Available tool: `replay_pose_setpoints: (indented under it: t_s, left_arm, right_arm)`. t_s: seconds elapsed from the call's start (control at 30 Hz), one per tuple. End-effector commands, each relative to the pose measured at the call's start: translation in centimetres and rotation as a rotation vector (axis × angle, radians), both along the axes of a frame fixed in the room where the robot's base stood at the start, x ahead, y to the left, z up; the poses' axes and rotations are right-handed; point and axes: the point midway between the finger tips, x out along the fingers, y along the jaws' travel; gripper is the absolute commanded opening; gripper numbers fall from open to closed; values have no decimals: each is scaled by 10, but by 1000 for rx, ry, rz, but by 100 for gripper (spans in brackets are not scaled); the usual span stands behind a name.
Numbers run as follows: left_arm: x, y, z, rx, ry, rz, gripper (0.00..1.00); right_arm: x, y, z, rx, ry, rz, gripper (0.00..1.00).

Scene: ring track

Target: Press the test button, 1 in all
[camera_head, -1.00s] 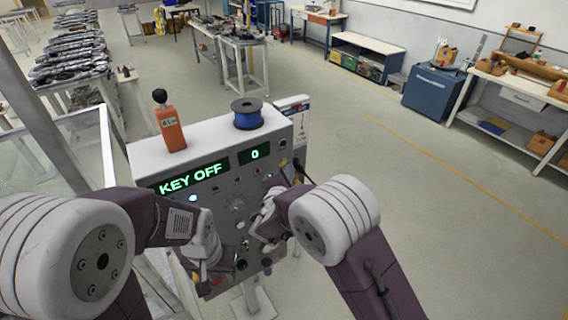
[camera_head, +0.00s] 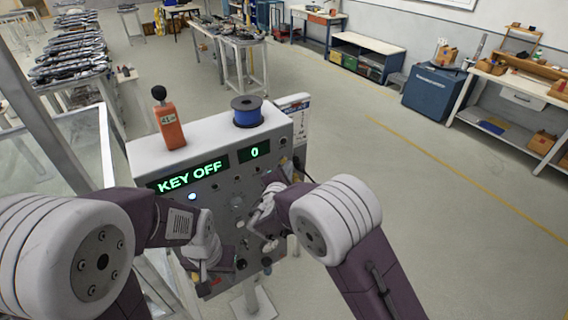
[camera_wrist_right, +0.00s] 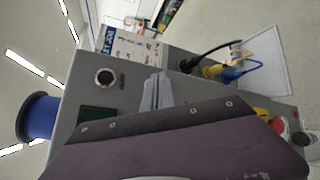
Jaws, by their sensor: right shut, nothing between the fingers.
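The grey test panel (camera_head: 284,160) stands in front of me. Its green displays read "KEY OFF" (camera_head: 194,177) and "0" (camera_head: 255,151). A small pale-blue light (camera_head: 192,197) glows at the left of its face. Several knobs and buttons sit lower; I cannot tell which is the test button. My right gripper (camera_head: 254,219) is shut and empty, close in front of the middle of the face. In the right wrist view, its grey tip (camera_wrist_right: 155,92) is near a round dark button (camera_wrist_right: 106,77). My left gripper (camera_head: 204,266) is at the face's lower left, its jaws unclear.
On the panel's top stand a blue spool (camera_head: 247,113) and an orange handheld device (camera_head: 170,127). Cables (camera_wrist_right: 232,70) leave the panel's side. A glass-sided frame (camera_head: 75,150) is at the left. The floor to the right is open.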

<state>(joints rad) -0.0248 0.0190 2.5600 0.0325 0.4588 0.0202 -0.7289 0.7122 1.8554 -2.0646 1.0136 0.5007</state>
Motion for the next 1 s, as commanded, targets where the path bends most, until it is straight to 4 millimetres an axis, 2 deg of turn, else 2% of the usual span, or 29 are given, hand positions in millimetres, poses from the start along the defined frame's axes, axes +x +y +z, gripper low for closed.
replay_pose_setpoints:
  t_s: [1.0]
  left_arm:
    - [0,0,-7,0,0,0,36]
  right_arm:
    - [7,5,-1,-1,1,1,0]
